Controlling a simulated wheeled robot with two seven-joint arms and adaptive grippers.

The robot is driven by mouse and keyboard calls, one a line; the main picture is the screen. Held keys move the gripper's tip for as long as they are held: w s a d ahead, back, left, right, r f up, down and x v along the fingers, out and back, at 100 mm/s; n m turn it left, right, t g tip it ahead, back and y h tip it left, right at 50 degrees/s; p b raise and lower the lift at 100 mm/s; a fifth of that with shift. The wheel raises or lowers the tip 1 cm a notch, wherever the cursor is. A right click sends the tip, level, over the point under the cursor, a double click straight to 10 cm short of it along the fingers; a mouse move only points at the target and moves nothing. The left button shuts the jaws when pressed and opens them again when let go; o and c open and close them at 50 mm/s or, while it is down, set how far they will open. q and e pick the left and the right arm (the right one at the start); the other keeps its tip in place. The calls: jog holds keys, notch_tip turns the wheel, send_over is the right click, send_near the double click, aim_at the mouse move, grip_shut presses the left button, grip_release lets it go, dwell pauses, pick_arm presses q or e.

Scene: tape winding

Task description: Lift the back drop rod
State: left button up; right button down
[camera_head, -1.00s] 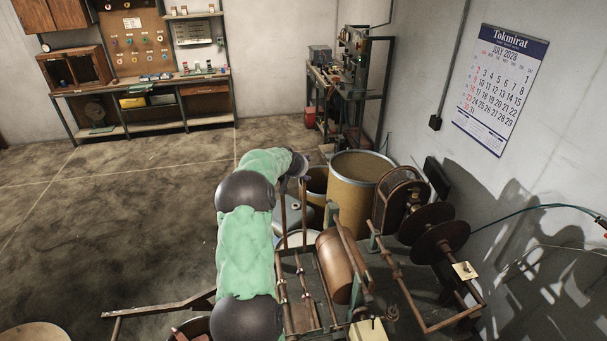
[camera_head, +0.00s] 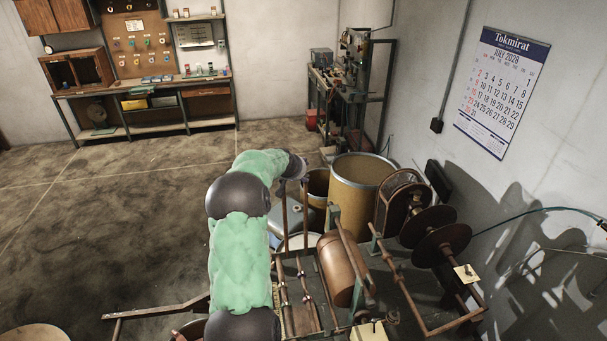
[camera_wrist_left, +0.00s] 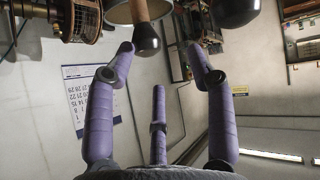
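The winding machine (camera_head: 281,255) stands at the lower right of the head view, with several thin rods. Upright brown rods (camera_head: 284,215) rise at its far end; I cannot tell for sure which is the back drop rod. My left gripper (camera_head: 296,172) is at the top of these rods, partly hidden by its own wrist. In the left wrist view my left gripper (camera_wrist_left: 160,62) has its three purple fingers spread open. A brown rod with a dark rounded end (camera_wrist_left: 148,38) reaches down near the fingertips, and nothing is clasped. My right gripper is not in view.
A large tan drum (camera_head: 358,200) stands just beyond the machine. A copper-brown roller (camera_head: 342,268) and dark discs (camera_head: 441,238) are to the right. A workbench (camera_head: 150,85) is along the back wall. The floor (camera_head: 95,235) at left is mostly clear.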

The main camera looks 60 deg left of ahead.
pick_arm(q)
jog(key=v, duration=0.8)
jog(key=shift+d, duration=0.3)
jog(key=shift+s+r, duration=0.1)
